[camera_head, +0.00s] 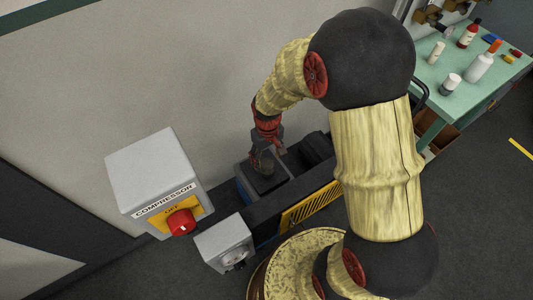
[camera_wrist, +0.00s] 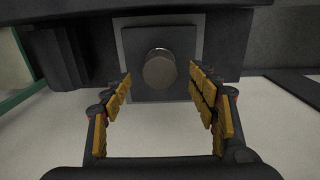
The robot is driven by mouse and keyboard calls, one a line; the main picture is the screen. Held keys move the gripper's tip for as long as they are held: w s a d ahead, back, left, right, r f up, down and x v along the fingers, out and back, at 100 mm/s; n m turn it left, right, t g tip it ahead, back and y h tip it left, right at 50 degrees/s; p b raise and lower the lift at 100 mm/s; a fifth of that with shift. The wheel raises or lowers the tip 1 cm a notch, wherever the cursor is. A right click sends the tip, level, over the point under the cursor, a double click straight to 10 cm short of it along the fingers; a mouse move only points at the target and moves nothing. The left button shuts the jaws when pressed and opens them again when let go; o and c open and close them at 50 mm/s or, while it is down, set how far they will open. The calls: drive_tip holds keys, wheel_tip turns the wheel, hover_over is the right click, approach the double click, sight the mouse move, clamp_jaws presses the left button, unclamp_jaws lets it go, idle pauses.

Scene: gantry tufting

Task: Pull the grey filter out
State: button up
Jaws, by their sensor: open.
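A dark grey square plate (camera_wrist: 137,81) with a round knob (camera_wrist: 158,70) is in the upper middle of the wrist view; I take it to be the grey filter. In the head view the dark square top (camera_head: 268,184) sits in the machine (camera_head: 285,192) by the wall. My gripper (camera_wrist: 160,82) is open, with its yellow-padded fingers to either side of the knob in the picture. I cannot tell whether they touch it. In the head view my gripper (camera_head: 267,157) is over the dark square top and hides part of it.
A white compressor box (camera_head: 150,178) with a red switch (camera_head: 181,221) at OFF stands left of the machine. A smaller grey gauge box (camera_head: 224,242) is below it. A green table (camera_head: 445,100) with bottles stands at right.

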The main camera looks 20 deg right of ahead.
sight(268, 163)
drive_tip(key=shift+f+b, duration=0.65)
drive_tip(key=shift+f, duration=1.75)
drive_tip(key=c, duration=0.3)
drive_tip(key=c, duration=1)
drive_tip(key=shift+o, duration=0.2)
drive_tip(key=shift+n+p, duration=0.45)
drive_tip(key=shift+n, duration=1.15)
drive_tip(key=shift+n+p, duration=0.45)
drive_tip(key=shift+n, duration=1.15)
